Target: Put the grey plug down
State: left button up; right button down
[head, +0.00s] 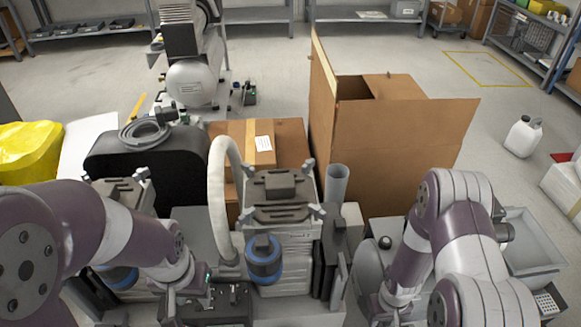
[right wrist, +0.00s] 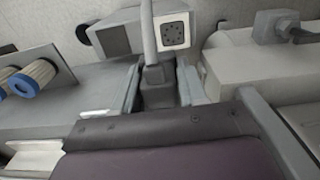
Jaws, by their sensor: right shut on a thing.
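In the right wrist view the grey plug (right wrist: 157,88) sits between the two fingers of my right gripper (right wrist: 159,84), which is shut on it. A grey cable (right wrist: 148,35) runs from the plug towards the top of the picture.
A coiled grey cable (head: 146,132) lies on a black case (head: 120,158). A blue-banded filter (head: 263,257) is in front of the grey ribbed unit (head: 290,215). An open cardboard box (head: 405,130) stands behind. A grey bin (head: 535,245) is at the right.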

jog(key=w+a+r+m, duration=0.1)
jog(key=w+a+r, duration=0.1)
jog(key=w+r, duration=0.55)
jog(key=w+a+r, duration=0.2)
jog(key=w+r, duration=0.3)
jog(key=r, duration=0.6)
notch_tip(320, 180, up, 26)
jog(key=s+p, duration=0.2)
jog(key=p, duration=3.2)
jog(key=shift+f, duration=0.25)
jog(key=shift+s+a, duration=0.1)
jog(key=shift+a, duration=0.1)
